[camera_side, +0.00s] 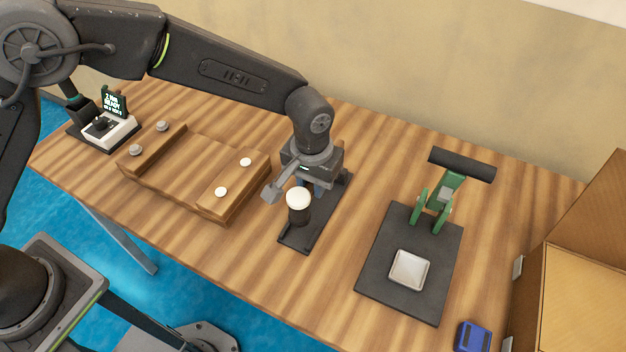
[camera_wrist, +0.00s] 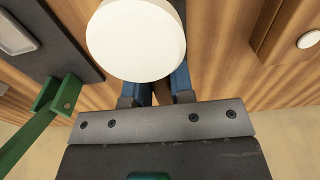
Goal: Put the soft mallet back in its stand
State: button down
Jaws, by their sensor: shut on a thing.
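The soft mallet (camera_side: 299,206) has a dark head with a white round face. In the side view it is just in front of my gripper (camera_side: 311,187), over the narrow black stand base (camera_side: 295,241). In the wrist view the mallet's white face (camera_wrist: 135,40) fills the top middle, in front of my blue fingers (camera_wrist: 154,88). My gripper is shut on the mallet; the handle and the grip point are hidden. I cannot tell whether the mallet touches the stand.
A green press (camera_side: 438,200) on a black plate with a pale square piece (camera_side: 409,268) stands to the right. A wooden block with white buttons (camera_side: 235,183) is to the left. A cardboard box (camera_side: 588,285) and a blue object (camera_side: 472,337) are at the right edge.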

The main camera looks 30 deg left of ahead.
jog(key=shift+f, duration=2.6)
jog(key=c, duration=0.9)
grip_release()
jog(key=shift+f, duration=0.1)
jog(key=r, duration=1.4)
jog(key=shift+s, duration=0.3)
jog(key=shift+f, duration=0.1)
